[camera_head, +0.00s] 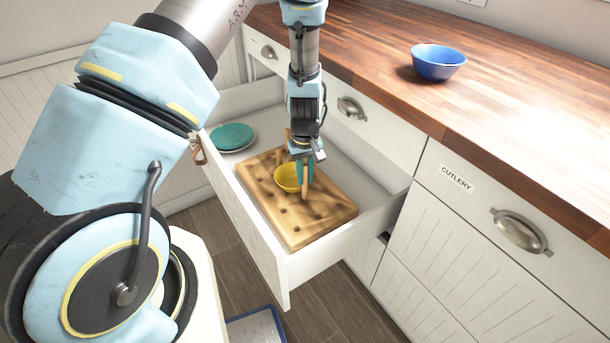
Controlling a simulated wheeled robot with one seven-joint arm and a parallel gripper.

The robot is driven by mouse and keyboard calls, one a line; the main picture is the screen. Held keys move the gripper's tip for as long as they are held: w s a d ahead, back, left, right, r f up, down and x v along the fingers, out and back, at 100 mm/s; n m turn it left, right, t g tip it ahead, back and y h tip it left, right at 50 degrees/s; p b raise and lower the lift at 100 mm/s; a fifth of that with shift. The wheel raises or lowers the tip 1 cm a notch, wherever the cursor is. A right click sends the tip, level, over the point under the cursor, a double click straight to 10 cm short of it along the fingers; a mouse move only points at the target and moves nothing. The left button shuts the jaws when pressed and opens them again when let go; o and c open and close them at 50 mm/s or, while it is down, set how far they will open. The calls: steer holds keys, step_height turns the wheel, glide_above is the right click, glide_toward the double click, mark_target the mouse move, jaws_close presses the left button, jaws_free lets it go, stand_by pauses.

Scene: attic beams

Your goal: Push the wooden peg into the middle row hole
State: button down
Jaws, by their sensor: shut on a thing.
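A wooden pegboard (322,217) with rows of dark holes lies in the open drawer. My gripper (305,165) points down over the board and is shut on a slim, upright wooden peg (305,186). The peg's lower part shows just right of a yellow bowl (287,178), which sits on the board. I cannot tell whether the peg's tip is in a hole or above one. Another thin wooden upright (288,136) shows at the left of my gripper. The bowl and gripper hide some holes.
A teal plate (231,136) lies in the drawer's back left. The open drawer's front panel (246,222) and side walls surround the board. A blue bowl (437,64) stands on the wooden counter (520,105). A drawer marked CUTLERY (457,179) is closed at right.

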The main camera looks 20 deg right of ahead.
steer(key=shift+f, duration=0.4)
steer(key=shift+f+b, duration=0.7)
steer(key=shift+f, duration=0.05)
steer(key=c, duration=0.7)
jaws_free()
steer(key=shift+r, duration=0.15)
step_height(320, 180, up, 11)
steer(key=shift+f, duration=0.2)
